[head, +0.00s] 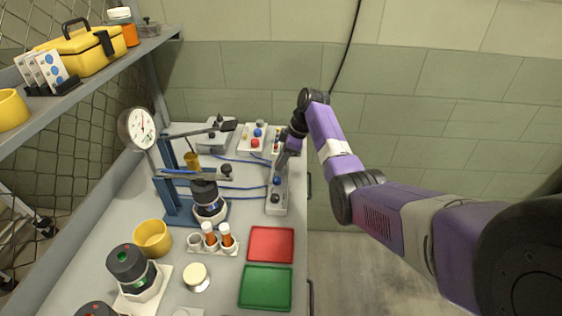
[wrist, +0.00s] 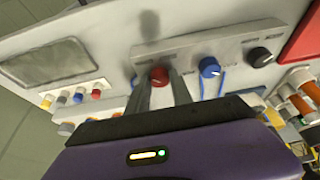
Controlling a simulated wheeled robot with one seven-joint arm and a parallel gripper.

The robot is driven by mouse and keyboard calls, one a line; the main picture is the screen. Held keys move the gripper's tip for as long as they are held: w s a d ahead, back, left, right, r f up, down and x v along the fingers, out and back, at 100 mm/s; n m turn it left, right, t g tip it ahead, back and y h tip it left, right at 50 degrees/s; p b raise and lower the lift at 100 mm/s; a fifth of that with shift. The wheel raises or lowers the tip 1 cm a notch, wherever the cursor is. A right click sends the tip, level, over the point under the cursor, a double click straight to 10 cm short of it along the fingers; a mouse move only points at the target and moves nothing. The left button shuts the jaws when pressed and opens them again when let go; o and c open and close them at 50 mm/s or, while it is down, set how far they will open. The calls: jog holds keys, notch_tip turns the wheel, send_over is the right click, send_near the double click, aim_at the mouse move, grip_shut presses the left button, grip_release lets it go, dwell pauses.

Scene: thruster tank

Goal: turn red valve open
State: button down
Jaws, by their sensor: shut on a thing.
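The red valve (wrist: 159,76) is a round red knob on the front of a light grey valve box (wrist: 220,48). In the wrist view my gripper (wrist: 161,86) has its two grey fingers on either side of the red knob, shut on it. In the head view my gripper (head: 283,153) reaches down to the valve box (head: 271,206) from above, and the arm hides the red knob. A blue knob (wrist: 209,67) and a black knob (wrist: 260,57) sit to the right of the red one on the same box.
A panel with a grey screen (wrist: 46,63) and several small knobs stands left in the wrist view. In the head view a red tray (head: 271,244), a green tray (head: 265,287) and a tube rack (head: 213,247) lie nearer. A blue stand (head: 170,187) rises to the left.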

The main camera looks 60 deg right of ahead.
jog(key=c, duration=1.1)
grip_release()
jog(key=shift+c, duration=0.2)
jog(key=b+v, duration=0.1)
jog(key=v, duration=0.6)
jog(key=shift+s+r, duration=0.2)
jog(key=shift+r, duration=0.1)
jog(key=shift+w+d, duration=0.1)
